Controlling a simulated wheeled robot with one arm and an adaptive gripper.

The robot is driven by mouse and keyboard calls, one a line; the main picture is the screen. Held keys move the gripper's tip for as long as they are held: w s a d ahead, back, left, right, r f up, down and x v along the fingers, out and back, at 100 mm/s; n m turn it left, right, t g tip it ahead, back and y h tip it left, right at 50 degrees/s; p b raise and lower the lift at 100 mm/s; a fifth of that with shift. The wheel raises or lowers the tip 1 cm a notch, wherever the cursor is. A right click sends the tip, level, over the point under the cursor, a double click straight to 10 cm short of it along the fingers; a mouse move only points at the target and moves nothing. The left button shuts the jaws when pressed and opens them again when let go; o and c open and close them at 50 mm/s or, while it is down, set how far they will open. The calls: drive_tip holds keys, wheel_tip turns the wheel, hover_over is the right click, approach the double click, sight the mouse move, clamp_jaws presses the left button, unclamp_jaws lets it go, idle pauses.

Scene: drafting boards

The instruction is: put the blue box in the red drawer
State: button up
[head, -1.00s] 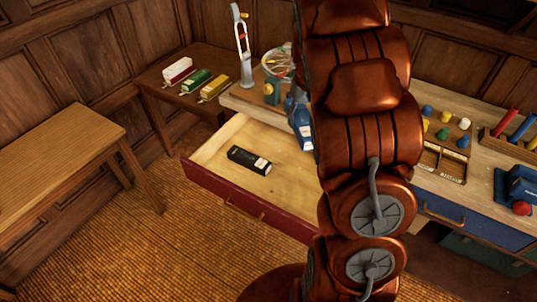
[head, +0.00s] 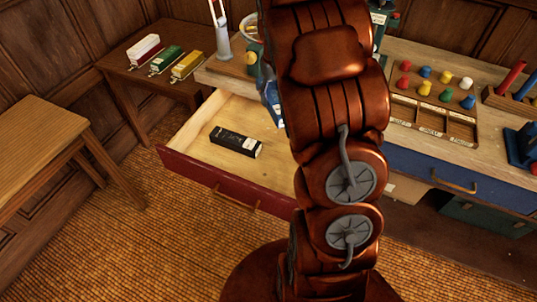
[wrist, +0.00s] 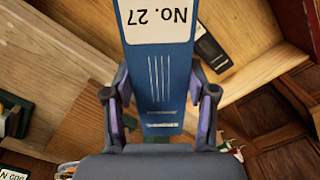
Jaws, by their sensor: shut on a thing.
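My gripper (wrist: 160,100) is shut on the blue box (wrist: 172,62), one finger on each side. The box has a white label reading "No. 27". In the head view only part of the blue box (head: 272,103) shows, left of my arm, which hides my gripper. The red drawer (head: 218,188) is pulled open, with a pale wooden inside. A black box (head: 236,142) with a white label lies in it. In the wrist view, the black box (wrist: 211,48) and the drawer's inside (wrist: 245,62) show beyond the blue box, which is held above.
Coloured pegs and a compartment tray (head: 430,118) are on the worktop right of my arm. The drawer floor around the black box is bare.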

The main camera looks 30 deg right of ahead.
drive_tip(key=b, duration=1)
approach(274, 152)
drive_tip(key=shift+f+p, duration=0.45)
drive_tip(key=shift+f, duration=2.45)
drive_tip(key=shift+f, duration=0.1)
drive_tip(key=o, duration=1.4)
drive_tip(key=shift+c, duration=0.2)
